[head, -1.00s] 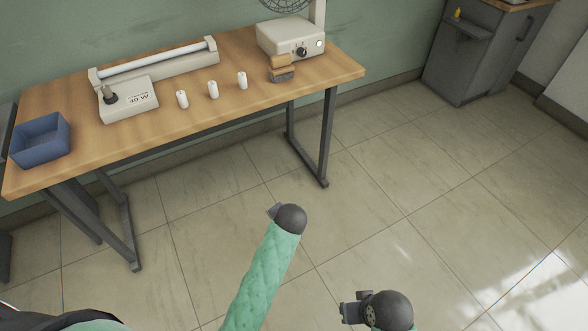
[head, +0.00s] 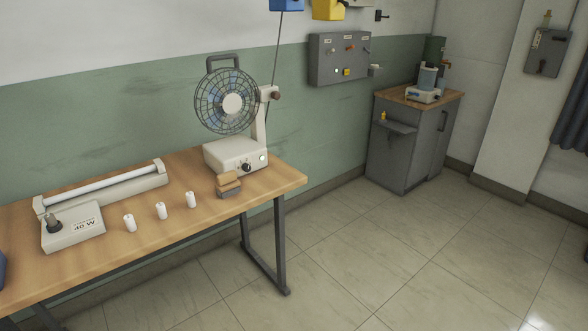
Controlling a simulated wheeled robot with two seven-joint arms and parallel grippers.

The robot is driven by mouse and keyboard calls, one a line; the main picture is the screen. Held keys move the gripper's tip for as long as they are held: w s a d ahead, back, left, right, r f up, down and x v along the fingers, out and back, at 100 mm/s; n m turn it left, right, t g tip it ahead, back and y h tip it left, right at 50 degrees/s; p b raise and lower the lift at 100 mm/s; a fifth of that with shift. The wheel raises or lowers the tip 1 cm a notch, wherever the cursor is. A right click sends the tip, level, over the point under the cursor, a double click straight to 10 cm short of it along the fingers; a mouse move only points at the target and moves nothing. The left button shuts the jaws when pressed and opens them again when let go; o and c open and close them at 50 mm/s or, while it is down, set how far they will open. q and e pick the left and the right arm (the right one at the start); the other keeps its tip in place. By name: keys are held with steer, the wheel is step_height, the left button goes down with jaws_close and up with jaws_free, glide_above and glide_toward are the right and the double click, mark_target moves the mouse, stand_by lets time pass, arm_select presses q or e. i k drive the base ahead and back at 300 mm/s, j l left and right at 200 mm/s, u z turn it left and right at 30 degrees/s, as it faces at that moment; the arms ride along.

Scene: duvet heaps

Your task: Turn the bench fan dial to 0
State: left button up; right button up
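The bench fan (head: 233,104) stands at the back right of the wooden table in the head view, with a round wire cage and a top handle. Its cream base (head: 228,153) carries a black dial (head: 246,168) on the front face and a small lit white-green light (head: 263,157) to the right of it. The dial's setting is too small to read. Neither of my grippers shows in the head view now.
A sponge-topped block (head: 229,185) sits on the table (head: 115,256) just in front of the fan base. Several white cylinders (head: 161,211) and a 40 W lamp unit (head: 73,226) stand to the left. A grey wall panel (head: 339,58) and grey cabinet (head: 400,150) are beyond. The floor right of the table is clear.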

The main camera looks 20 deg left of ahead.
mark_target(246, 167)
steer(key=i+z, duration=0.35)
steer(key=i, duration=2.3)
steer(key=i+l, duration=0.1)
steer(key=i, duration=1.25)
steer(key=i+u, duration=0.1)
steer(key=i, duration=1.3)
steer(key=i+u, duration=0.1)
steer(key=u, duration=0.35)
steer(key=i+u, duration=0.1)
steer(key=u, duration=0.35)
steer(key=l+u, duration=0.15)
steer(key=u, duration=0.3)
steer(key=i+l+u, duration=0.1)
steer(key=u, duration=0.35)
